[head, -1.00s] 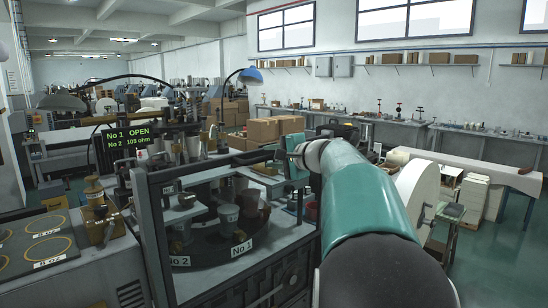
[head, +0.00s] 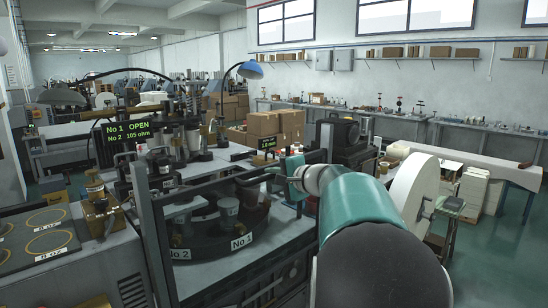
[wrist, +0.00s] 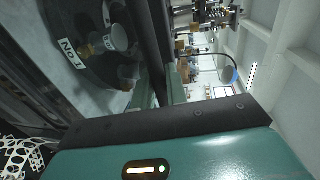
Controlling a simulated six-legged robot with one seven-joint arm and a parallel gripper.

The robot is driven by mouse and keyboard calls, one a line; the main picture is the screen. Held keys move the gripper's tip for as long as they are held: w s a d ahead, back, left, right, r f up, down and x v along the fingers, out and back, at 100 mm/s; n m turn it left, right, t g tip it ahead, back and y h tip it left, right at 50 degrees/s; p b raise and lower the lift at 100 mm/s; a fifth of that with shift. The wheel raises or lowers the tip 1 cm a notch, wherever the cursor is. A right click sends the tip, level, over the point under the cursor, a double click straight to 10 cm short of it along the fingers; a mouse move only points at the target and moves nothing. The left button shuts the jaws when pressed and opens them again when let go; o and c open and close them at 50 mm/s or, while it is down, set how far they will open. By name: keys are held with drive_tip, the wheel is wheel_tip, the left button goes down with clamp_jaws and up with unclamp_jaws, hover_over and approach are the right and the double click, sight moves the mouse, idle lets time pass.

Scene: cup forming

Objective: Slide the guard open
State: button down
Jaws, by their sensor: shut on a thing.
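The guard (head: 215,190) is a dark-framed, see-through panel across the front of the cup-forming machine. Its dark upper bar runs up to the right toward my gripper (head: 283,172). My gripper is shut on the guard near the right end of that bar; the exact contact is small and partly hidden by my teal wrist. In the wrist view the guard's dark bar (wrist: 153,35) runs down to my teal fingers. Behind the guard is a dark turntable (head: 207,240) with labels No 1 and No 2 and pale cups (head: 229,209).
A screen (head: 130,131) reads No 1 OPEN, No 2 105 ohm. A dark upright post (head: 325,140) and a black machine (head: 345,135) stand near my wrist. A large white roll (head: 415,195) is to the right. Cardboard boxes (head: 263,123) are behind.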

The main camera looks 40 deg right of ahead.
approach(265, 245)
drive_tip(key=x, duration=0.5)
drive_tip(key=shift+w+a, duration=0.15)
drive_tip(key=shift+w, duration=0.05)
drive_tip(key=c, duration=1.5)
unclamp_jaws()
drive_tip(key=v, duration=1.4)
drive_tip(key=shift+w, duration=0.1)
